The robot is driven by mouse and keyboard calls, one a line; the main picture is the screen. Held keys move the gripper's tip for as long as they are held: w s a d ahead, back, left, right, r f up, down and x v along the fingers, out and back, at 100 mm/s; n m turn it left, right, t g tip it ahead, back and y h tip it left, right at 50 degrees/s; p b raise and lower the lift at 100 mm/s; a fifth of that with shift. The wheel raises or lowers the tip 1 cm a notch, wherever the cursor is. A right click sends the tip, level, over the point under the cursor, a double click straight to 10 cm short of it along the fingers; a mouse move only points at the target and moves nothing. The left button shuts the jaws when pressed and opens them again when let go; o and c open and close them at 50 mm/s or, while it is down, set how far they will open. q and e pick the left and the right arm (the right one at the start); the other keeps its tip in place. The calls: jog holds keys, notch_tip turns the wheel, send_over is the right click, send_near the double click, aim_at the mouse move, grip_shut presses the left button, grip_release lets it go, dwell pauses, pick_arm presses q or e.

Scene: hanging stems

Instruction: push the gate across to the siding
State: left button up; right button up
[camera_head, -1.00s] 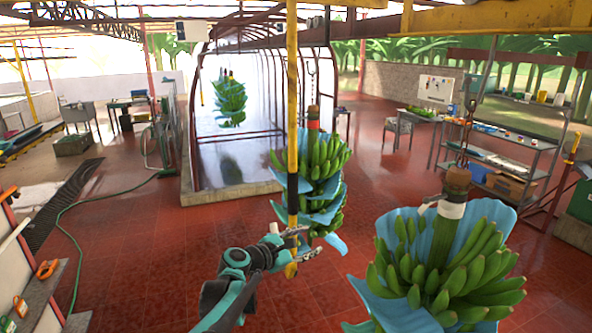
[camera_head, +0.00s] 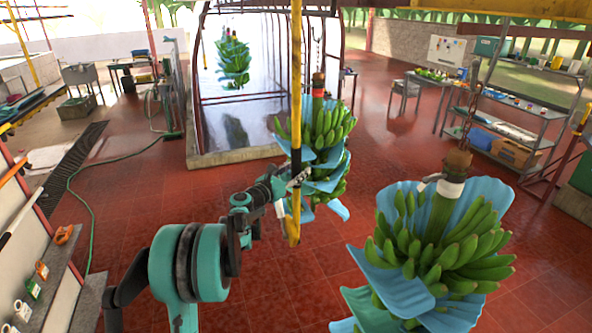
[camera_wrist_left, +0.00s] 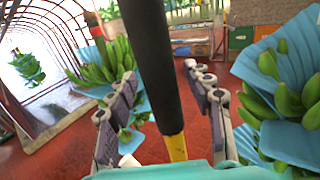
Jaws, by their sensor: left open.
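A long yellow pole (camera_head: 296,70) with a black grip section hangs down from above the picture in the head view. Its top end and whatever it joins, including any gate or siding, are out of view. My left gripper (camera_head: 288,184) is at the lower part of the pole. In the left wrist view the black section (camera_wrist_left: 150,60) runs between the spread fingers of the left gripper (camera_wrist_left: 160,98), with gaps on both sides. The fingers are open and not closed on it. My right gripper is not in view.
A banana bunch with blue sheets (camera_head: 328,125) hangs just behind the pole. A larger bunch (camera_head: 440,235) hangs at right front. A third bunch (camera_head: 233,60) hangs in the arched tunnel. A metal shelf (camera_head: 535,110) stands at right. Red tiled floor is open at centre.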

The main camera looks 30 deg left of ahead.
pick_arm(q)
grip_shut()
